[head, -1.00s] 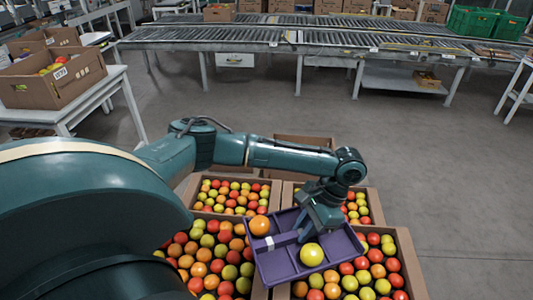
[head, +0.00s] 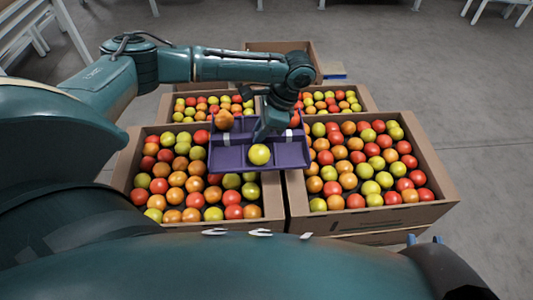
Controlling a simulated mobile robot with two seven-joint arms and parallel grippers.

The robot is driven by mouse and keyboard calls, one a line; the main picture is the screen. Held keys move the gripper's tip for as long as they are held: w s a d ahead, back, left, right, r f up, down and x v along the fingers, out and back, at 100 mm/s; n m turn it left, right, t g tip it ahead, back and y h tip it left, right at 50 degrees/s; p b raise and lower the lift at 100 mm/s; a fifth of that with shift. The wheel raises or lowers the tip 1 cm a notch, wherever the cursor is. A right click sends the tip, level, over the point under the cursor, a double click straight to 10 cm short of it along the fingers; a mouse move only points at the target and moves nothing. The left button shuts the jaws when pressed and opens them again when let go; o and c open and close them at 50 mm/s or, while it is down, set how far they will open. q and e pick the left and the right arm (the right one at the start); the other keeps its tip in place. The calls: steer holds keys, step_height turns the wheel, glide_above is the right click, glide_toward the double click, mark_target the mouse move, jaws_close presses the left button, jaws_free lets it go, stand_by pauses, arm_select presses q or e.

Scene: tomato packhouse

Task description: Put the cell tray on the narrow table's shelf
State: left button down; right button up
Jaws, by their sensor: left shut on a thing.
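The purple cell tray (head: 232,159) is in the grasp of my left gripper (head: 268,130), which comes down at its middle. The tray is above the crates of tomatoes. The fingertips are hidden. My right gripper is not in view. I cannot tell the narrow table or its shelf for certain in the head view.
Cardboard crates full of red, orange and yellow tomatoes stand under and around the tray, such as the front right crate (head: 446,190). A white table frame (head: 72,36) is at the upper left. Grey floor (head: 430,75) is free at the right and behind.

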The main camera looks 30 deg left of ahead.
arm_select(q)
step_height(320, 180, down, 4)
steer(key=shift+f+b, duration=0.1)
steer(key=shift+b, duration=0.5)
step_height(320, 180, down, 4)
steer(key=shift+r+b, duration=0.1)
steer(key=shift+b, duration=0.75)
arm_select(e)
steer(key=shift+s+a+r+n+t+y, duration=0.1)
steer(key=shift+a+n+t+y, duration=0.25)
steer(key=shift+y, duration=0.2)
steer(key=shift+s+a+n+t+y, duration=0.1)
steer(key=shift+a+n+t+y, duration=0.2)
steer(key=shift+t+y, duration=0.2)
arm_select(q)
steer(key=c, duration=1.3)
jaws_free()
steer(key=shift+c, duration=0.2)
